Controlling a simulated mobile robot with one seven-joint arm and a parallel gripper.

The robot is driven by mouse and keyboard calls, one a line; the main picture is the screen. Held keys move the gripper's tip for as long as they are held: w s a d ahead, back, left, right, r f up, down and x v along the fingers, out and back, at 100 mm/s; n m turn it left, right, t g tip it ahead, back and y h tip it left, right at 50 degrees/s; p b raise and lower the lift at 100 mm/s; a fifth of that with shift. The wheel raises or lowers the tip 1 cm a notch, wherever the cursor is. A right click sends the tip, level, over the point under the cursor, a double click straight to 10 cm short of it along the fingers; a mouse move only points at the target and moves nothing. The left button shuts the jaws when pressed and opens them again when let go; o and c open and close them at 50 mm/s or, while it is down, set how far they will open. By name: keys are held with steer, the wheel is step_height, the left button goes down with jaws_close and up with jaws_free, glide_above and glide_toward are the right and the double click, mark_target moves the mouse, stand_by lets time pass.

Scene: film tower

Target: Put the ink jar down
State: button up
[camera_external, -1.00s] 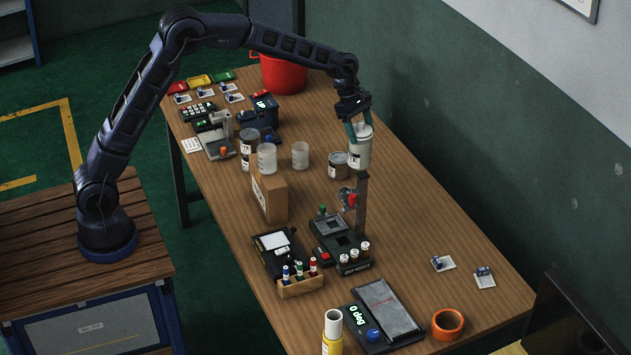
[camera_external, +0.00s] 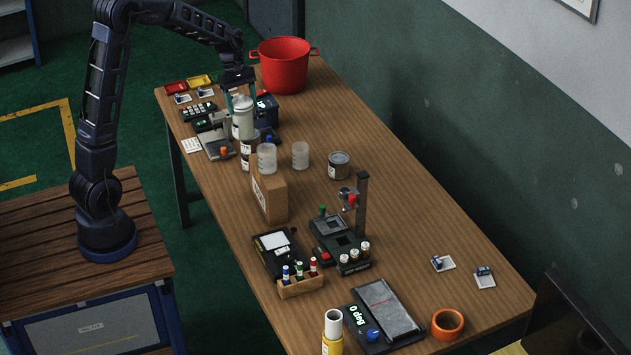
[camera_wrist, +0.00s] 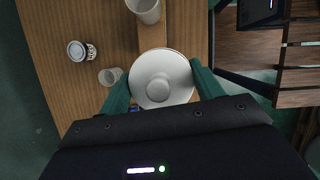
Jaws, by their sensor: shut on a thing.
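My gripper (camera_external: 241,96) is shut on the ink jar (camera_external: 242,122), a white jar with a round white lid. In the wrist view the jar (camera_wrist: 163,78) sits upright between the teal fingers of my gripper (camera_wrist: 162,88). In the external view the jar appears in front of the back-left devices, above and slightly left of a dark-lidded brown jar (camera_external: 248,157). Its base is partly hard to make out, and I cannot tell whether it touches anything below.
The wooden table (camera_external: 400,215) is bare along its right middle. Two translucent cups (camera_external: 267,157) (camera_external: 300,155), a cardboard box (camera_external: 270,195) and a tin (camera_external: 339,166) stand near the jar. A red pot (camera_external: 283,68) is behind; a grey-plated device (camera_external: 217,145) is left.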

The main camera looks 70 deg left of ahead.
steer(key=s+a, duration=0.3)
steer(key=s, duration=0.4)
step_height(320, 180, down, 20)
steer(key=shift+d+m, duration=0.25)
steer(key=shift+m, duration=0.15)
steer(key=shift+f, duration=0.15)
steer(key=o, duration=1.7)
steer(key=shift+c, duration=0.2)
